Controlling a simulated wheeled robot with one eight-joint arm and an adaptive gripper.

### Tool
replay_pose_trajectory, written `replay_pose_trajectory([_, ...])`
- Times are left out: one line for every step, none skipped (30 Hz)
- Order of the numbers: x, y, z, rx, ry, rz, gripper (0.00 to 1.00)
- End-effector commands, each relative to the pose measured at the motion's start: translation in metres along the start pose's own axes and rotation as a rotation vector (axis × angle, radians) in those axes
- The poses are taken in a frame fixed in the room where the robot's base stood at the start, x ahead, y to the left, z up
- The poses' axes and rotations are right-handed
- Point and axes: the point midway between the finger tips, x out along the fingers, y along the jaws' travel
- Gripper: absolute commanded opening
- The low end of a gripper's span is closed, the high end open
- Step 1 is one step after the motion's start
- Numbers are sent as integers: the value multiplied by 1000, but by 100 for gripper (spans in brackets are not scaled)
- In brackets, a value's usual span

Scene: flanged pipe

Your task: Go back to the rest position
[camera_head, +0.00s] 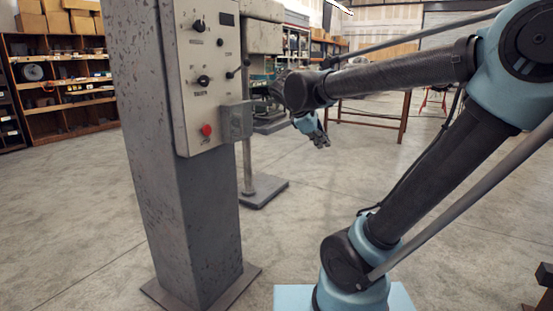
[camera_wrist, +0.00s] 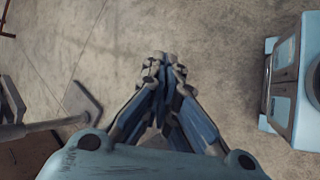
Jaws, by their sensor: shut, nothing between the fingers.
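My gripper (camera_head: 317,135) hangs in the air in the head view, beyond the dark forearm and right of the grey control pillar. It points downward and is partly hidden by my own arm. In the wrist view my gripper (camera_wrist: 163,62) has its fingertips together with nothing between them, above bare concrete floor. My arm is bent, with its upper links raised at the right of the head view.
The worn grey control pillar (camera_head: 200,215) with knobs and a red button (camera_head: 206,130) stands close at left. Behind it is a machine on a floor plate (camera_head: 263,192). Shelves (camera_head: 60,85) line the back left. A table frame (camera_head: 375,118) stands behind my arm. Open concrete floor lies between.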

Motion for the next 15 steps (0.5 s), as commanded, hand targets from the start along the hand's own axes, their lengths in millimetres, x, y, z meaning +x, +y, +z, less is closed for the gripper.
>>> replay_pose_trajectory([14,-19,12,77,11,-44,0])
replay_pose_trajectory([20,-30,16,122,21,-68,0])
replay_pose_trajectory([28,-44,22,185,33,-102,0])
replay_pose_trajectory([34,-55,25,232,42,-126,0])
replay_pose_trajectory([40,-66,28,279,50,-151,0])
replay_pose_trajectory([47,-81,32,343,60,-184,0])
replay_pose_trajectory([52,-92,35,391,67,-208,0])
replay_pose_trajectory([57,-103,37,441,74,-233,0])
replay_pose_trajectory([63,-117,39,507,83,-265,0])
replay_pose_trajectory([68,-128,40,556,89,-289,0])
replay_pose_trajectory([72,-139,41,606,94,-314,0])
replay_pose_trajectory([77,-154,42,673,101,-346,0])
replay_pose_trajectory([81,-164,41,724,107,-370,0])
replay_pose_trajectory([84,-175,41,774,112,-394,0])
replay_pose_trajectory([88,-188,40,841,119,-425,0])
